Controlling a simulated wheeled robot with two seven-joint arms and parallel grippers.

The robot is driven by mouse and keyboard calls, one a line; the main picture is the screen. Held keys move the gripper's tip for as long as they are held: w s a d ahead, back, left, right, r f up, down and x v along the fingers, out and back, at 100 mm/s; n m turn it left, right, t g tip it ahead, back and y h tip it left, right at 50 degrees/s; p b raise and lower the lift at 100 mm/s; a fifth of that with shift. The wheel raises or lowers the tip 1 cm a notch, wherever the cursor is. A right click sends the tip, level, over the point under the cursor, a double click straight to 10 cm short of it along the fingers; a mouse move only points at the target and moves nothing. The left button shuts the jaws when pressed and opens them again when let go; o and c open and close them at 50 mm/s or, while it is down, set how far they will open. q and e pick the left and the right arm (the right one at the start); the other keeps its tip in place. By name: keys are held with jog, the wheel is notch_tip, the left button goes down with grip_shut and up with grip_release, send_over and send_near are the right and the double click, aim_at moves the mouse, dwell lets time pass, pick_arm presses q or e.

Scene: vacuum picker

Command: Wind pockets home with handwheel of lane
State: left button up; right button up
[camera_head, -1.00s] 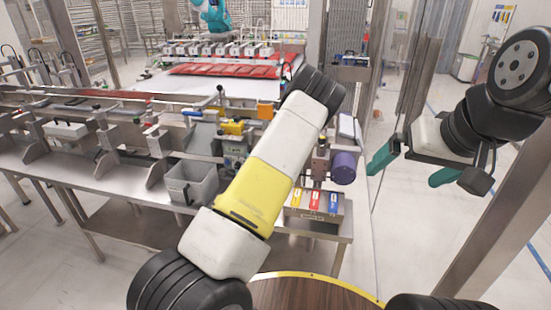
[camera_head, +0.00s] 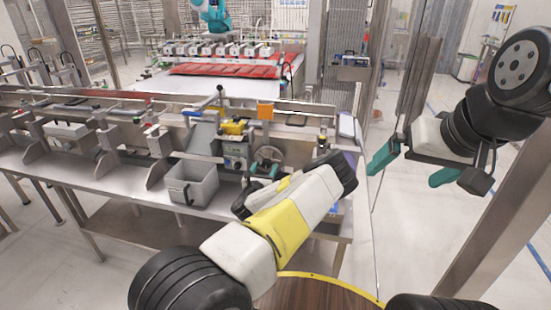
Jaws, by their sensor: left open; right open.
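A grey spoked handwheel (camera_head: 268,156) faces me on the front of the bench machine, right of a grey bin. My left arm comes in from the lower left and folds back at its elbow. Its dark wrist joint (camera_head: 244,199) shows just below and left of the handwheel, apart from it in the picture. My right gripper (camera_head: 401,178) has teal fingers spread wide and empty, at the right beyond the bench end. No pockets can be made out clearly.
The grey bin (camera_head: 191,184) stands on the bench ledge left of the handwheel. A yellow part (camera_head: 232,128) and an orange block (camera_head: 265,110) sit above. Red packs (camera_head: 210,69) lie on the far belt. A metal post (camera_head: 490,215) stands at the right.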

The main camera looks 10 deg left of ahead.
pick_arm(q)
jog(key=shift+w, duration=1.1)
jog(key=shift+c, duration=0.4)
grip_shut()
